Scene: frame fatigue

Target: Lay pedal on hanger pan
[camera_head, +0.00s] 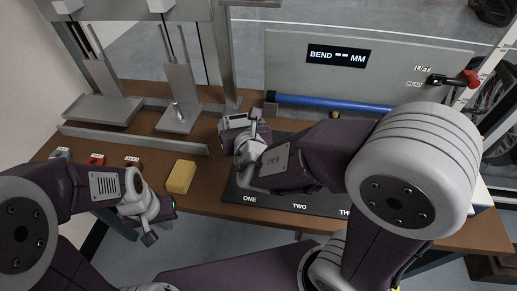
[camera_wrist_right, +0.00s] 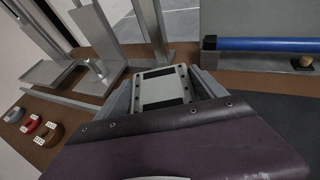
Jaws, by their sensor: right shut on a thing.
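The pedal (camera_wrist_right: 163,89) is a pale grey block with black strips. My right gripper (camera_wrist_right: 165,98) is shut on it, with a finger along each side. In the head view the pedal (camera_head: 236,122) shows beyond my right gripper (camera_head: 247,135), above the back of the bench. Two grey metal pans hang or stand on uprights at the left: a flat plate (camera_head: 100,109) and a narrower one with a peg (camera_head: 176,122). I cannot tell which is the hanger pan. The pedal is apart from both, to their right. My left gripper (camera_head: 160,222) is open and empty by the front edge.
A yellow block (camera_head: 180,177) lies on the brown bench. Small labelled weights (camera_head: 97,159) stand at the left. A grey rail (camera_head: 135,138) runs before the pans. A dark mat (camera_head: 270,208) with numbered places, a blue bar (camera_head: 330,102) and a red-handled lever (camera_head: 468,78) are to the right.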

